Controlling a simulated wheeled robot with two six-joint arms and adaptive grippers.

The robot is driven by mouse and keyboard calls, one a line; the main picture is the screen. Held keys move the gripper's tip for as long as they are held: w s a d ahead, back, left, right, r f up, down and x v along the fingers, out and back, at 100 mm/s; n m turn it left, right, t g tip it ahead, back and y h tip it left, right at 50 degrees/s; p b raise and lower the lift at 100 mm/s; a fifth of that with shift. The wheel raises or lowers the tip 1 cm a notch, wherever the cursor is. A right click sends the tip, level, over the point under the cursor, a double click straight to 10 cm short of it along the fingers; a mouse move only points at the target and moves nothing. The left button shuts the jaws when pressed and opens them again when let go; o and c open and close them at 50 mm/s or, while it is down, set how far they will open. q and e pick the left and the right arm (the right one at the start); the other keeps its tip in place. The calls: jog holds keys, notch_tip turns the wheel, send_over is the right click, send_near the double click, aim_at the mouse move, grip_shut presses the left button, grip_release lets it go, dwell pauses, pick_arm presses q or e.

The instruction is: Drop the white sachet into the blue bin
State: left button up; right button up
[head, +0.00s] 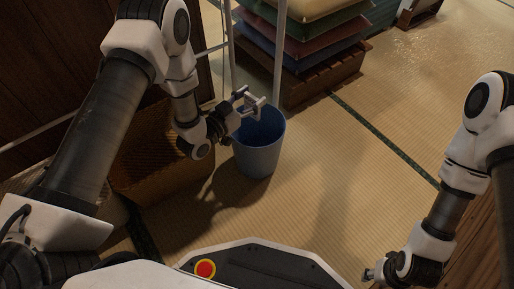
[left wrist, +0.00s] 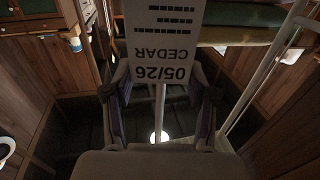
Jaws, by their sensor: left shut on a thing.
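The blue bin (head: 259,160) stands upright on the tatami near the middle of the head view, its mouth partly covered by my left gripper. My left gripper (head: 254,103) is at the bin's rim in the picture, over its opening; its exact height is hard to tell. In the left wrist view, the white sachet (left wrist: 160,45), printed with "05/26 CEDAR", is held between the fingers of my left gripper (left wrist: 160,92). The sachet is hard to make out in the head view. My right gripper (head: 371,275) is low at the lower right, away from the bin; its jaws are too small to read.
A stack of cushions (head: 308,32) lies on a slatted wooden base (head: 322,78) behind the bin. A pale metal pole (head: 279,55) rises just behind the bin. A brown woven basket (head: 150,165) stands to the left. The tatami (head: 330,180) right of the bin is clear.

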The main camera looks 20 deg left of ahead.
pick_arm(q)
jog(key=shift+f, duration=0.15)
jog(key=o, duration=1)
jog(key=v, duration=1.2)
